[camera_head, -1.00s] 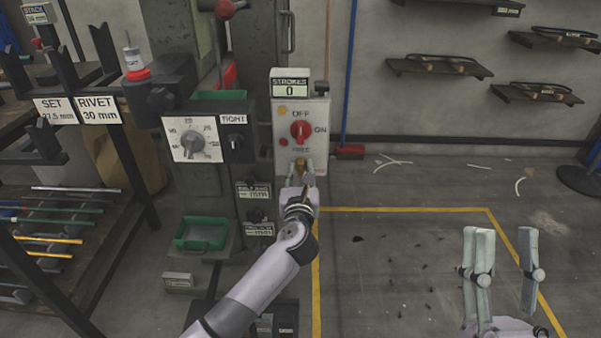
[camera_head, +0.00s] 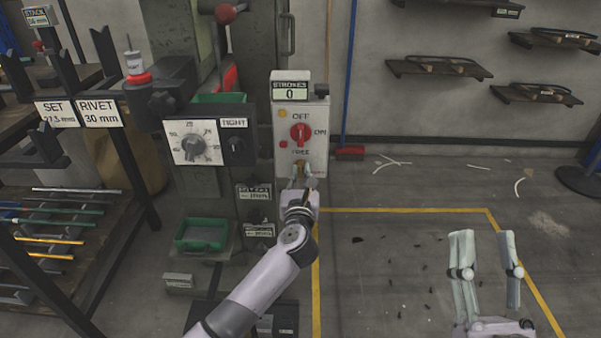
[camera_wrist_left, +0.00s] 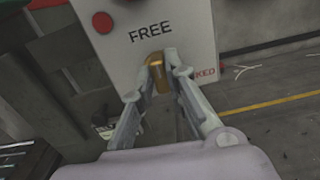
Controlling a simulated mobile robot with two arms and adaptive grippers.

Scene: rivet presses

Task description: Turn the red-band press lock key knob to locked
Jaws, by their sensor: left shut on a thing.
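The press control box (camera_head: 312,140) carries a red rotary switch (camera_head: 301,134) marked OFF and ON, with the word FREE below it. A brass lock key knob (camera_wrist_left: 158,72) sits under FREE, and red lettering ending in "KED" shows to its lower right in the left wrist view. My left gripper (camera_head: 301,175) is at the bottom of the box, its fingers (camera_wrist_left: 160,80) closed on either side of the knob. The fingers partly hide the knob in the head view. My right gripper (camera_head: 487,262) is open and empty over the floor at the lower right.
A counter reading STROKES 0 (camera_head: 291,88) tops the box. A dial panel (camera_head: 193,142) and a green tray (camera_head: 202,234) are to its left. A rack of rods (camera_head: 60,215) stands at far left.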

